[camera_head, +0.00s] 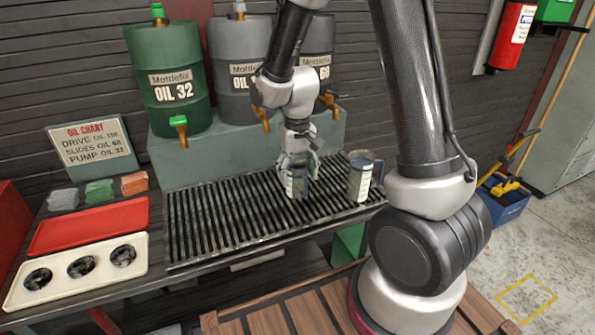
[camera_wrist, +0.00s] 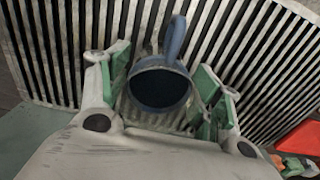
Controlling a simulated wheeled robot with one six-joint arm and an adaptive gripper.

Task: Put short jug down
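The short jug (camera_head: 297,186) is blue-grey with a pale label and stands upright beneath my gripper (camera_head: 298,163), over the middle of the slatted grate (camera_head: 225,215). In the wrist view the jug's round dark mouth and blue rim (camera_wrist: 160,90) sit between the two green-padded fingers of my gripper (camera_wrist: 165,88), with its handle toward the top. The fingers flank the jug closely on both sides and appear shut on it. Its base is at or just above the slats; I cannot tell if it touches them.
A second, similar jug (camera_head: 361,177) stands on the grate to the right. Oil drums with taps, including a green one (camera_head: 168,75), stand on a ledge behind. A red tray (camera_head: 90,226) and a cream tray with three round holes (camera_head: 78,272) lie left. The grate's left part is clear.

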